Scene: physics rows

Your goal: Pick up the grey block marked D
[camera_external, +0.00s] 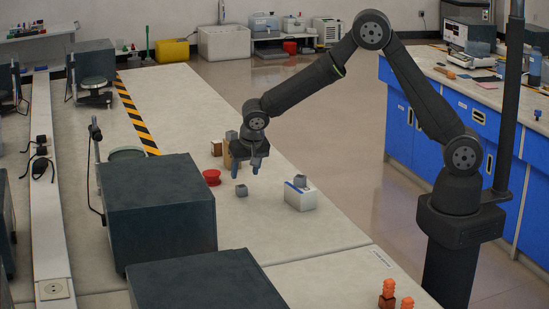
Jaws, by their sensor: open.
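Small grey blocks show in several places, and no letter is readable, so I cannot tell which is D. One grey block (241,190) lies on the bench top. Another grey block (300,181) sits on a white box (303,198) with a blue mark. A third grey piece (231,135) shows at the top of a tan block (227,158), partly behind my gripper. My gripper (246,171) points down, open and empty, a little above the block on the bench and apart from it.
A red spool-like object (211,177) is left of the bench block. A large dark box (160,210) stands at front left, with another dark box (205,282) nearer. A brown block (216,148) stands behind. Orange pieces (388,292) are at front right. Bench right of the white box is clear.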

